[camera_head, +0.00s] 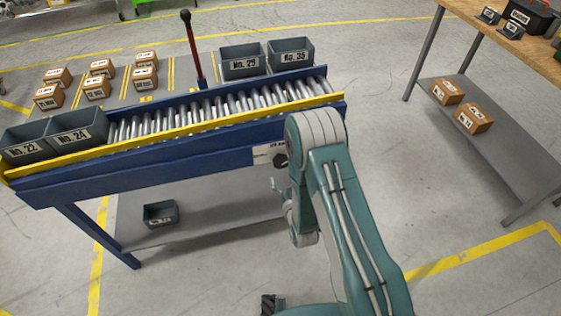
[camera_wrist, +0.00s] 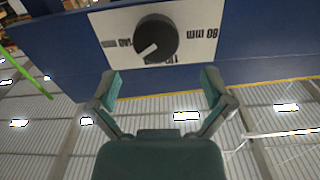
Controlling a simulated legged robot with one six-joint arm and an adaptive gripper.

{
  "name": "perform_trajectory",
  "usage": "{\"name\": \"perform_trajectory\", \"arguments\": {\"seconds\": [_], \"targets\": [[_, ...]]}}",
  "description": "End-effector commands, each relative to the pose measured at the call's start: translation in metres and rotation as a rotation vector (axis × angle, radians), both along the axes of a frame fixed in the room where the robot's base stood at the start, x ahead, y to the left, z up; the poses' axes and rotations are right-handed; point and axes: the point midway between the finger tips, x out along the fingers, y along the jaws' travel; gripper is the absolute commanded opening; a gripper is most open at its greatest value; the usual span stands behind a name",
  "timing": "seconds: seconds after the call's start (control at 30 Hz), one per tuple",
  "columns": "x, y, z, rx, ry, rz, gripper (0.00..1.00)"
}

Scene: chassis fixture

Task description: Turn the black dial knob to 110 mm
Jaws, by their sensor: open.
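The black dial knob (camera_wrist: 155,36) sits on a white label plate (camera_wrist: 106,24) on a blue panel in the wrist view. The markings look upside down there: "80 mm" is on the right, a partly legible one on the left, and one below is partly hidden by the knob. A pale pointer line on the knob points to the lower left. My gripper (camera_wrist: 160,84) is open and empty, its two fingertips apart, just below the knob in the picture and not touching it. In the head view the knob (camera_head: 281,159) shows on the conveyor's side, beside my arm.
A blue roller conveyor (camera_head: 150,165) carries grey bins No. 22 and No. 24 at left, with bins No. 29 and No. 35 behind. A red lever (camera_head: 192,45) stands behind the rollers. A workbench (camera_head: 500,165) with boxes is at right. The floor between is clear.

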Motion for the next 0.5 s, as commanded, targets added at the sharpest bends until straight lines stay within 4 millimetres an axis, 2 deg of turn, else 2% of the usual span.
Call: {"name": "perform_trajectory", "arguments": {"seconds": [0.1, 0.3, 0.5], "targets": [[0.023, 0.005, 0.001, 0.002, -0.004, 0.0, 1.0], [0.053, 0.013, 0.001, 0.001, -0.002, -0.001, 1.0], [0.065, 0.019, 0.0, 0.0, 0.001, -0.001, 1.0]]}}
